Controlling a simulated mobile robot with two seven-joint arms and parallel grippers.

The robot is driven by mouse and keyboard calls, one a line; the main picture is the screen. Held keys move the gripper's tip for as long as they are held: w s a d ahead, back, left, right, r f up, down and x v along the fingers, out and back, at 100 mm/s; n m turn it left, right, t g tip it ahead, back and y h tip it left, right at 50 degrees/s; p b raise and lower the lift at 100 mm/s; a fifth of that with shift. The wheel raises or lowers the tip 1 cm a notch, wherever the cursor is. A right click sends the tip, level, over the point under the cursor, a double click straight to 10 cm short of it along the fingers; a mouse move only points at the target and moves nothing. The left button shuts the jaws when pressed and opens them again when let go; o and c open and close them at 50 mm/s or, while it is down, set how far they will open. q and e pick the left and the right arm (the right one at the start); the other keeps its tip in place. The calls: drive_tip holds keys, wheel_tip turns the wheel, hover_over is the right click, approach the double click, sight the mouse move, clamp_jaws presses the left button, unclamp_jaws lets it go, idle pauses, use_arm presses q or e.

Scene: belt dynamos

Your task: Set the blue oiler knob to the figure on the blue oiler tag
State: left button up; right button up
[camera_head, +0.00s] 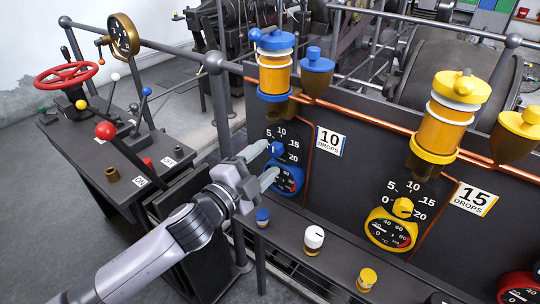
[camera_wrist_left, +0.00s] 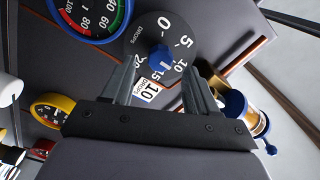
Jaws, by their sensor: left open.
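The blue oiler knob (camera_head: 277,149) sits on a dark dial with white figures, on the panel below the blue-capped oiler (camera_head: 274,75). The blue oiler tag (camera_head: 330,141) to its right reads 10 DROPS. In the left wrist view the knob (camera_wrist_left: 160,55) shows a small white mark on the side of 10 and 15; I cannot tell the exact figure. My left gripper (camera_head: 263,165) is open in front of the dial. In the left wrist view its fingers (camera_wrist_left: 160,72) lie to both sides below the knob; contact is not clear. My right gripper is not in view.
A blue-rimmed gauge (camera_head: 286,181) sits just under the dial. To the right are a yellow knob (camera_head: 403,208) and a tag (camera_head: 474,199) reading 15 DROPS. Blue, white and yellow knobs stand on the ledge below. A lever console (camera_head: 115,160) is at left.

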use_arm(q)
drive_tip(key=shift+v, duration=1.95)
drive_tip(key=shift+f, duration=0.1)
